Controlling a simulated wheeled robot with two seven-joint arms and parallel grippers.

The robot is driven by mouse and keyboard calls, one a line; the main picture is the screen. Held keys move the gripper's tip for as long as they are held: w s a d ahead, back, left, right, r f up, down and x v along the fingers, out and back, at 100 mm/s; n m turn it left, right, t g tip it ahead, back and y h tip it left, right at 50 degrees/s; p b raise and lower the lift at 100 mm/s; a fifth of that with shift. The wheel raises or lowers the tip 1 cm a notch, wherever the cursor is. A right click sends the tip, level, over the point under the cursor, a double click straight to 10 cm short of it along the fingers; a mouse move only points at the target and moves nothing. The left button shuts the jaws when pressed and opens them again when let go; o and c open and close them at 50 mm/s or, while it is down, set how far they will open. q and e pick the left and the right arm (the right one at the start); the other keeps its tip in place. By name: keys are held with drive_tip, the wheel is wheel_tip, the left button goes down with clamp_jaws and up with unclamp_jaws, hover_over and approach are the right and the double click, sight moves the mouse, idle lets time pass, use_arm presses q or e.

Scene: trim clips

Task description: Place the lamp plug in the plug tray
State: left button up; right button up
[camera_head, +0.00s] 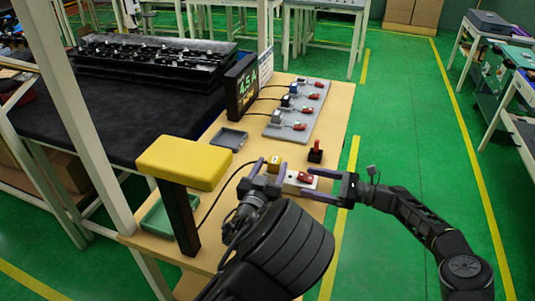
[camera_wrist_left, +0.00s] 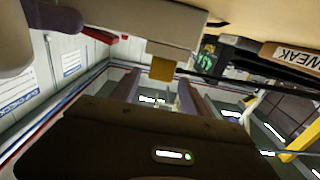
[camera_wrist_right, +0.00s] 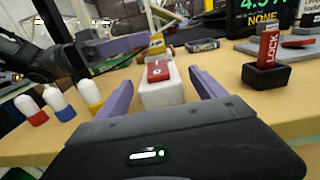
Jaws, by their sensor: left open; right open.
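The yellow lamp plug (camera_head: 274,162) sits at the far end of a white socket block with a red switch (camera_head: 304,177). Its dark cord runs toward the yellow-headed lamp (camera_head: 185,162). My left gripper (camera_head: 266,169) is open at the plug; in the left wrist view the plug (camera_wrist_left: 160,70) shows just beyond the open fingers (camera_wrist_left: 160,88). My right gripper (camera_head: 311,182) is open, with its fingers on either side of the white block (camera_wrist_right: 160,92); I cannot tell whether they touch it.
A red lock tag in a black holder (camera_head: 315,156) stands beyond my right gripper. Behind are a panel with grey sockets (camera_head: 301,115) and a current display (camera_head: 241,88). In the right wrist view several white pieces with coloured bases (camera_wrist_right: 58,103) stand at left.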

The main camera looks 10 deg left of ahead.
use_arm(q)
drive_tip(key=s, duration=0.4)
drive_tip(key=shift+s+a, duration=0.25)
drive_tip(key=shift+a, duration=0.1)
wheel_tip(320, 180, up, 8)
drive_tip(key=shift+w, duration=0.25)
